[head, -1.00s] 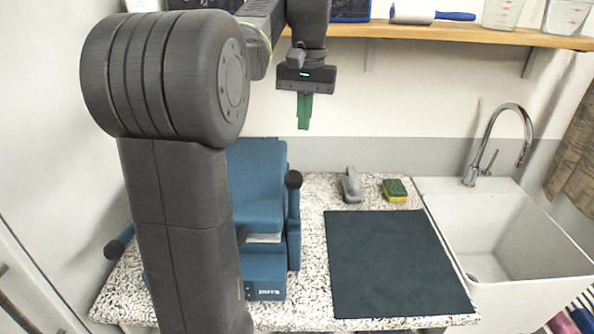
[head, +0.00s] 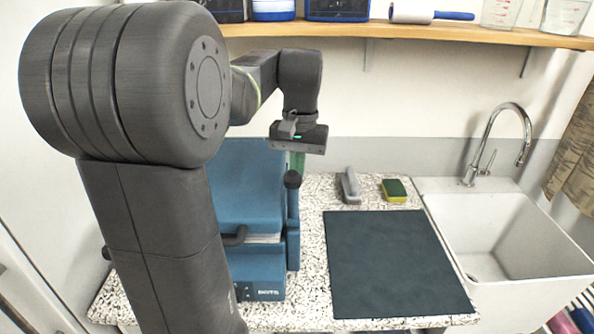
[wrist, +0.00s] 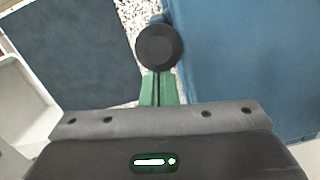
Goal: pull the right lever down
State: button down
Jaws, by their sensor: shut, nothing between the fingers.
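The blue press machine (head: 247,190) stands on the speckled counter, partly hidden behind my arm. Its right lever (head: 293,215) stands upright along its right side, with a round black knob (head: 293,180) at the top. The knob also shows in the wrist view (wrist: 159,46), just beyond the fingertips. My gripper (head: 297,163) is at the knob, pointing down, with its green fingers shut and empty. In the wrist view the shut fingers (wrist: 159,88) line up with the knob; I cannot tell whether they touch it.
A dark mat (head: 395,262) lies on the counter right of the machine. A grey brush-like tool (head: 350,186) and a yellow-green sponge (head: 394,190) lie behind it. A white sink (head: 510,235) is at the right. A wooden shelf (head: 430,33) runs above.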

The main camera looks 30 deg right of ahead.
jog(key=shift+s+a, duration=0.1)
jog(key=shift+s, duration=0.05)
dwell(0.3)
jog(key=shift+s+a+t+b, duration=0.15)
jog(key=shift+s+t+b, duration=0.15)
jog(key=shift+b, duration=0.2)
jog(key=shift+s+a+f+t+h+b, duration=0.1)
jog(key=shift+s+a+t+h+b, duration=0.2)
jog(key=shift+b, duration=0.35)
jog(key=shift+s+a+f+t+h+b, duration=0.1)
jog(key=shift+s+t+h+b, duration=0.1)
jog(key=shift+s+t+b, duration=0.3)
jog(key=s+a+f+t+h+b, duration=0.4)
jog(key=s+f+t+b, duration=0.3)
jog(key=b, duration=1.5)
jog(key=shift+s+a+t+h, duration=0.35)
jog(key=shift+s+t+h, duration=0.3)
jog(key=shift+t, duration=0.55)
jog(key=shift+s+f, duration=0.1)
jog(key=shift+f, duration=0.1)
jog(key=shift+r, duration=0.1)
